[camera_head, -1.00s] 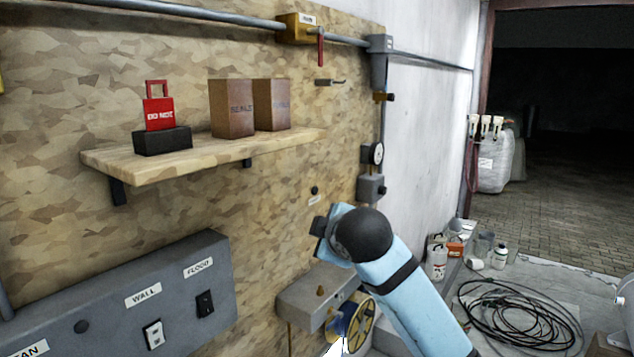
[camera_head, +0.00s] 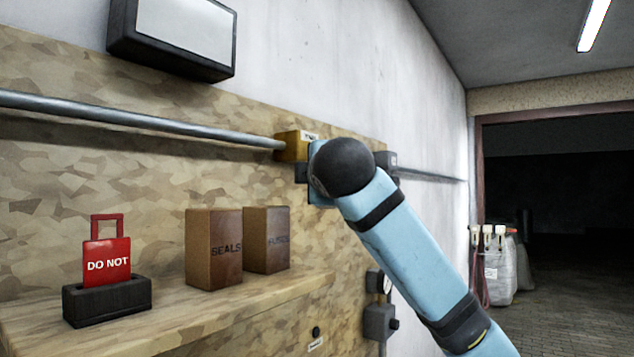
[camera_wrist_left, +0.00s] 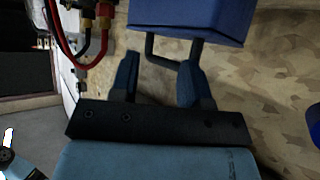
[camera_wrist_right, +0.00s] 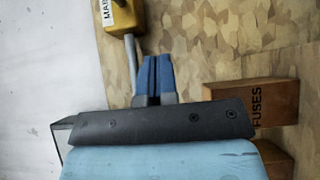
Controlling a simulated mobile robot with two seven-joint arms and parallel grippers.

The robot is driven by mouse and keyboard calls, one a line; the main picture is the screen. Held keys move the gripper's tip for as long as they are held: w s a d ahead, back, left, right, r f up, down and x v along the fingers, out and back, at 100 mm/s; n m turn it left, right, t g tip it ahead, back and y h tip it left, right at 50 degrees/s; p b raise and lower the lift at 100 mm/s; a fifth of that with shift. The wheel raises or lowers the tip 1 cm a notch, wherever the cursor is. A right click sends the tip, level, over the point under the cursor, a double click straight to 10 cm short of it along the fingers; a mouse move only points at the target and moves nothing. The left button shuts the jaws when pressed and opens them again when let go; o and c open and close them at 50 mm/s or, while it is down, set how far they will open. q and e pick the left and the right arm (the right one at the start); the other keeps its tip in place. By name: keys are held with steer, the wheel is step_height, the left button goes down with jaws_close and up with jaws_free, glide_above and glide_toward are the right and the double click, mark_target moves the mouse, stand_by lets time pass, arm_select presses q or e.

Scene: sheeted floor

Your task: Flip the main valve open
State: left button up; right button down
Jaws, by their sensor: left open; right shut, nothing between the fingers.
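The main valve's yellow body (camera_head: 292,145) sits on the grey pipe along the wall in the head view. Its lever is hidden behind my right arm there. In the right wrist view the yellow body (camera_wrist_right: 124,15), its label partly cut off, is at the upper left, and no lever shows. My right gripper (camera_wrist_right: 153,62) is shut and empty, in front of the pipe (camera_wrist_right: 131,58). Its fingers do not show in the head view. My left gripper (camera_wrist_left: 160,72), only in the left wrist view, is open near a blue block (camera_wrist_left: 188,18) with a dark U-shaped bar; contact is unclear.
A wooden shelf (camera_head: 60,330) holds a red "DO NOT" tag (camera_head: 107,262) in a black base, a SEALS box (camera_head: 214,248) and a FUSES box (camera_head: 267,240). The FUSES box is right of my right gripper in its wrist view. Red and black cables (camera_wrist_left: 92,35) hang near my left gripper.

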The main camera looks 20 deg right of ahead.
arm_select(q)
steer(key=shift+s+a+r+n+p, duration=0.15)
steer(key=shift+s+r+n+p, duration=0.15)
steer(key=shift+s+p, duration=0.6)
arm_select(e)
steer(key=w+d, duration=0.4)
steer(key=w, duration=0.7)
steer(key=shift+w, duration=0.4)
arm_select(q)
steer(key=shift+w, duration=0.2)
arm_select(e)
steer(key=shift+d, duration=0.1)
